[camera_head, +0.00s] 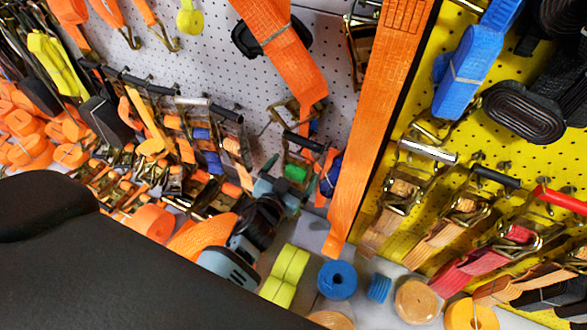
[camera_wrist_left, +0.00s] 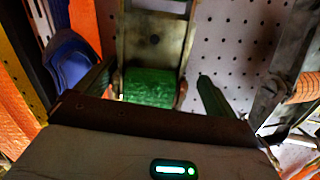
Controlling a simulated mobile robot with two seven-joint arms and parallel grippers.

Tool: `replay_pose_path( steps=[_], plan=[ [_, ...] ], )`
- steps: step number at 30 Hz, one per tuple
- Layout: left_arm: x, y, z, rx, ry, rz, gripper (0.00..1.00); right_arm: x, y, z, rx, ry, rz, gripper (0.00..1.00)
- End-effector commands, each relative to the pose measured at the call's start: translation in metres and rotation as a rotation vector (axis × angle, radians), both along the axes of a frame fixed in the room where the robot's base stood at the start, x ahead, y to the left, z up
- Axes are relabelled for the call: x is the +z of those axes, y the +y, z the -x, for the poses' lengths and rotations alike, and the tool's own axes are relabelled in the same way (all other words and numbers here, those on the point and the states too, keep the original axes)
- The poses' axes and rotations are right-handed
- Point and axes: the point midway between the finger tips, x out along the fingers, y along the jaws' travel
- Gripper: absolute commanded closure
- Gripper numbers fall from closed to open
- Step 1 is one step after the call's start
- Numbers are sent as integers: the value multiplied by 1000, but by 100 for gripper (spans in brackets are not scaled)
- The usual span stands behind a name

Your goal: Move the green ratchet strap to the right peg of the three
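The green ratchet strap (camera_head: 297,172) hangs with its metal ratchet on the white perforated wall, left of a long orange strap. In the left wrist view its green roll (camera_wrist_left: 150,87) sits below the metal frame, between my gripper's fingers. My left gripper (camera_head: 288,187) is at the strap. Its two dark fingers (camera_wrist_left: 156,78) stand apart on either side of the roll, with a visible gap on the right side. It looks open, not closed on the strap. My right gripper is not in view. I cannot make out which pegs are the three.
A blue strap (camera_wrist_left: 72,62) hangs close to the left finger in the wrist view. The long orange strap (camera_head: 375,120) hangs to the right. Several ratchets crowd the wall at left. The yellow board (camera_head: 440,75) holds more straps. Rolls, including a blue one (camera_head: 337,279), lie below.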

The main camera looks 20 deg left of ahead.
Motion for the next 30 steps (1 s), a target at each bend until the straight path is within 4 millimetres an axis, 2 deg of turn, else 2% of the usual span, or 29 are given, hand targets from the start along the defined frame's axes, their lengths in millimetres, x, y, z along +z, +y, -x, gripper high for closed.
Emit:
replay_pose_path(
  steps=[9,15,30],
  plan=[
    [9,1,46,0,-4,3,7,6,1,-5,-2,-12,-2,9],
    [13,0,65,-1,-6,2,7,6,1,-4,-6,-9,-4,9],
    [13,1,70,-1,-5,2,7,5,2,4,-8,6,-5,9]
  ],
)
